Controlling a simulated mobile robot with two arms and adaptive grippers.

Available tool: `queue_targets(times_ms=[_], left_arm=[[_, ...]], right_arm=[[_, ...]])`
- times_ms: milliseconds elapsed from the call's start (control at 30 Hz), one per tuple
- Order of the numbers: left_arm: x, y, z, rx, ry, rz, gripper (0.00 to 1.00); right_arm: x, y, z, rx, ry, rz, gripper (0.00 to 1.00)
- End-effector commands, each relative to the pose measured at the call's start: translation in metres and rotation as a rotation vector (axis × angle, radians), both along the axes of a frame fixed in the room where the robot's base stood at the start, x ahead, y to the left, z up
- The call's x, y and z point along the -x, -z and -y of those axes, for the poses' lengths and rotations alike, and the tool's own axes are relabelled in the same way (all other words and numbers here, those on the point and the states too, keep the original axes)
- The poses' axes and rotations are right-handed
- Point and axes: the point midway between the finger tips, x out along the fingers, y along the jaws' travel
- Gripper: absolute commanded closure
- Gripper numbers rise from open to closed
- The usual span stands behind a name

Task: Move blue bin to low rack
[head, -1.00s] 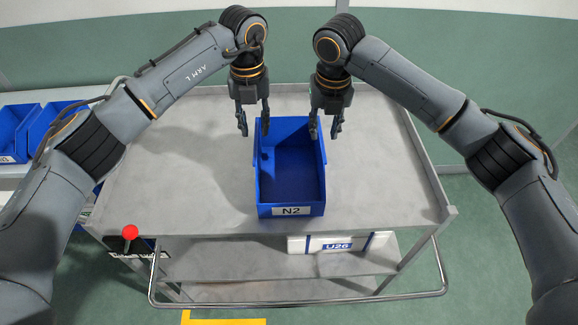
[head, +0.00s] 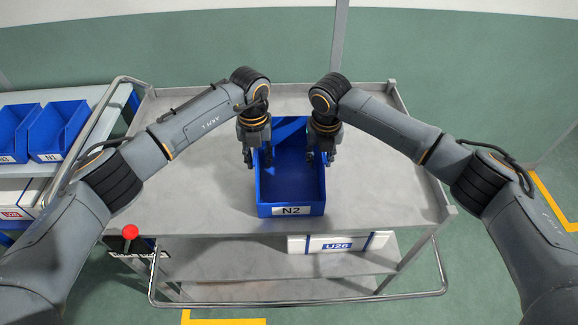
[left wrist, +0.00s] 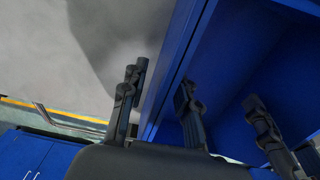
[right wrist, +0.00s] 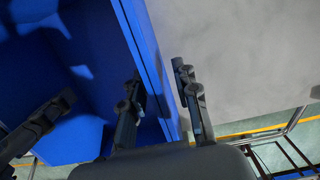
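The blue bin labelled N2 (head: 265,210) stands upright on the grey cart's top (head: 200,185). My left gripper (head: 257,160) is at its left side wall and my right gripper (head: 320,160) at its right side wall. In the left wrist view, the left fingers (left wrist: 160,100) are apart, one outside the wall and one inside. In the right wrist view, the right fingers (right wrist: 160,97) straddle the opposite wall in the same way. Neither pair is visibly closed on the wall. I cannot tell which shelf is the low rack.
A lower cart shelf (head: 210,262) holds a white box labelled U26 (head: 300,244). A rack (head: 100,120) at left bears blue bins (head: 60,125). A red knob (head: 130,231) sits at the cart's front left, and a rail (head: 300,303) crosses the front. The top is clear around the bin.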

Motion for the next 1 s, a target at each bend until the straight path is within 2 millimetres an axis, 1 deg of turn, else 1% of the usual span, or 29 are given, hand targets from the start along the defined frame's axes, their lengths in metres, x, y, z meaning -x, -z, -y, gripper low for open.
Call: queue_targets(times_ms=[67,167,200,233,567,733,867,1000], left_arm=[[0.000,0.000,0.000,0.000,0.000,0.000,0.70],[0.000,0.000,0.000,0.000,0.000,0.000,0.88],[0.000,0.000,0.000,0.000,0.000,0.000,0.96],[0.000,0.000,0.000,0.000,0.000,0.000,1.00],[0.000,-0.001,0.000,0.000,0.000,0.000,1.00],[0.000,-0.004,0.000,0.001,0.000,0.001,1.00],[0.000,-0.013,0.000,0.001,0.000,0.001,1.00],[0.000,-0.027,0.000,0.000,0.000,0.001,1.00]], right_arm=[[0.000,0.000,0.000,0.000,0.000,0.000,0.70],[0.000,0.000,0.000,0.000,0.000,0.000,0.88],[0.000,0.000,0.000,0.000,0.000,0.000,0.96],[0.000,0.000,0.000,0.000,0.000,0.000,1.00],[0.000,0.000,0.000,0.000,0.000,0.000,1.00],[0.000,-0.004,0.000,0.000,0.001,0.001,1.00],[0.000,-0.013,0.000,0.000,0.001,0.001,1.00],[0.000,-0.027,0.000,0.000,0.001,0.000,1.00]])
